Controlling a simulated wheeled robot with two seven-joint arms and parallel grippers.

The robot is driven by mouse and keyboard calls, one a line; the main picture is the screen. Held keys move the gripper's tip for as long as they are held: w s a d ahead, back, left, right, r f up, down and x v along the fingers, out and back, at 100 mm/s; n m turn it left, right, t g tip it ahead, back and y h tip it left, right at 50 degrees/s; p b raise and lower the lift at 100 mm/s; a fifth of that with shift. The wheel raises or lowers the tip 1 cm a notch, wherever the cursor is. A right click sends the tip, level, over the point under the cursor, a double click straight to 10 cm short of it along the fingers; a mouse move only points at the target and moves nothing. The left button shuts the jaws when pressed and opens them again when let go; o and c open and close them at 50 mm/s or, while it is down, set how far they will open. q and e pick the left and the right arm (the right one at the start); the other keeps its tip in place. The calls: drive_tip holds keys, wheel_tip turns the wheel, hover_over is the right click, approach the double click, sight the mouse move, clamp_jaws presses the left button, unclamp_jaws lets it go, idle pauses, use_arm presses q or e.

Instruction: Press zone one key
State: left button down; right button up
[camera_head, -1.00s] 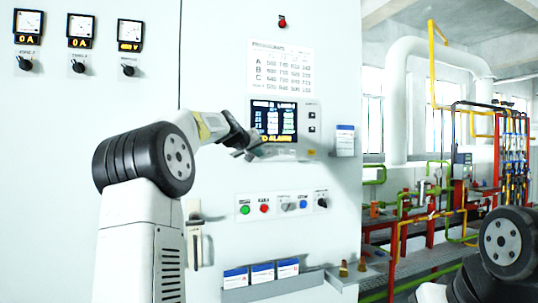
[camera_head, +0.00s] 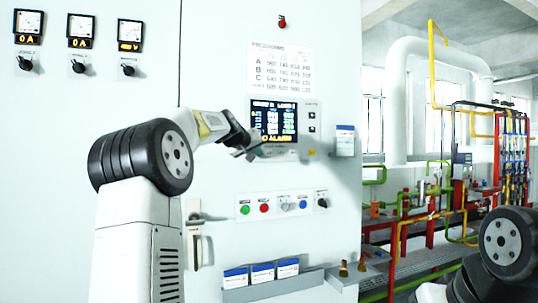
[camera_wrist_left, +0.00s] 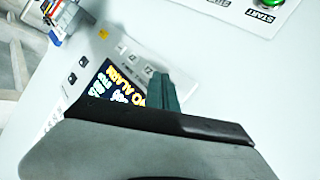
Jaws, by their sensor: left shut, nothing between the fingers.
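The controller panel (camera_head: 310,152) with its lit screen (camera_head: 273,118) is on the white cabinet. The screen (camera_wrist_left: 124,82) also shows in the left wrist view, with a row of small pale keys (camera_wrist_left: 135,60) along its lower edge. Their labels are too small to read surely, so I cannot tell which is zone one. My left gripper (camera_head: 250,153) is shut and empty at the panel's lower left corner. In the left wrist view its fingertips (camera_wrist_left: 162,90) lie beside the key row and may hide keys. Contact cannot be told. My right gripper is out of view.
A row of buttons and switches (camera_head: 283,204) sits below the panel. A tray (camera_head: 275,289) with several blue-and-white packs juts out lower down. A card holder (camera_head: 345,141) is right of the panel. Pipes stand at the far right.

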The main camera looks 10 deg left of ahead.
use_arm(q)
drive_tip(key=shift+s+d, duration=0.2)
drive_tip(key=shift+s, duration=0.05)
drive_tip(key=s+d, duration=0.1)
drive_tip(key=s, duration=0.1)
drive_tip(key=s+d, duration=0.1)
drive_tip(key=s, duration=0.1)
drive_tip(key=shift+d, duration=0.3)
